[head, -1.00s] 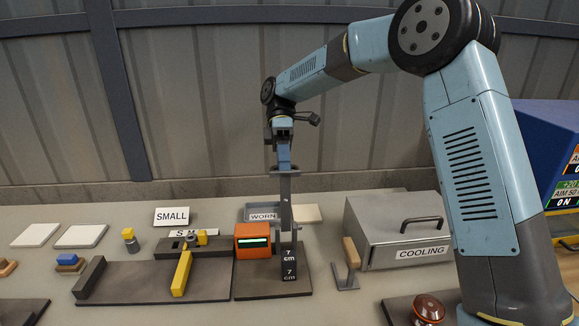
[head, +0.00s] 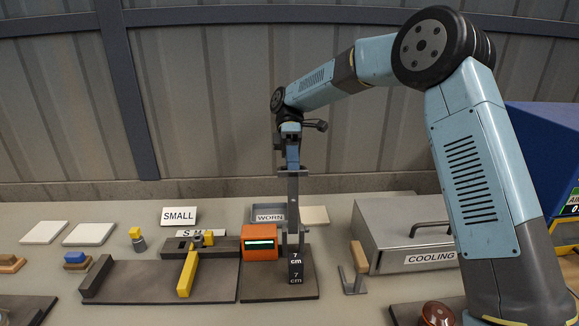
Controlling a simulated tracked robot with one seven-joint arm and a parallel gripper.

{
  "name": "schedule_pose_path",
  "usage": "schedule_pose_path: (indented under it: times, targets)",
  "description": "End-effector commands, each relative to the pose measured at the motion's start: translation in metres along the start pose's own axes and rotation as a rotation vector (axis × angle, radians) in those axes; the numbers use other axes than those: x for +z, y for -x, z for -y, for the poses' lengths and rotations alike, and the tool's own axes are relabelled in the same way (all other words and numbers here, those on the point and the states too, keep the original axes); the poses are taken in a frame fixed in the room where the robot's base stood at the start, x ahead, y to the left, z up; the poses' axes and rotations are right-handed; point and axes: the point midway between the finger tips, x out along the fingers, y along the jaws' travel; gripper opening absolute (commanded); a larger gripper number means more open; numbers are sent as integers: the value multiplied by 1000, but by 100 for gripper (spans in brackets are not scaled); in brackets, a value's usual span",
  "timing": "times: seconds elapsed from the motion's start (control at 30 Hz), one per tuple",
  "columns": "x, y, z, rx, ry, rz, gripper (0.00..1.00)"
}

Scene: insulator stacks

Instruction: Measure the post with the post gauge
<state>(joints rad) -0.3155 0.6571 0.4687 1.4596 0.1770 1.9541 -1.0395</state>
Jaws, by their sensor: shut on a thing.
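My gripper (head: 292,174) hangs at the end of my arm above the dark base plate with the orange box. It is shut on a tall grey upright tool (head: 293,208), which seems to be the post gauge. The tool's forked lower end is at the top of a black block (head: 296,267) marked "7 cm"; I cannot tell if they touch. The orange box (head: 260,243) with a pale display stands just left of the block. A small yellow-topped post (head: 137,240) stands at the left. Another yellow-topped piece (head: 208,238) sits behind a yellow bar (head: 188,272) on the neighbouring plate.
A "SMALL" sign (head: 179,216) and a grey "WORN" tray (head: 268,212) are at the back. A grey "COOLING" box (head: 405,225) stands right, with a wooden-handled tool (head: 358,262) beside it. White tiles (head: 90,234) lie left.

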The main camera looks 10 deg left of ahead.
Motion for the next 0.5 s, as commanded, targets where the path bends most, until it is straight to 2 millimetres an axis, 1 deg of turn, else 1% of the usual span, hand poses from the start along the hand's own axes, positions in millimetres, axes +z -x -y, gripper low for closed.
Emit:
schedule_pose_path:
  times: [0.03,0.1,0.5]
  targets:
    - [1,-1,-2,-2,-2,1,32]
    - [0,-1,-1,-2,-1,2,38]
    - [-2,1,3,1,4,2,38]
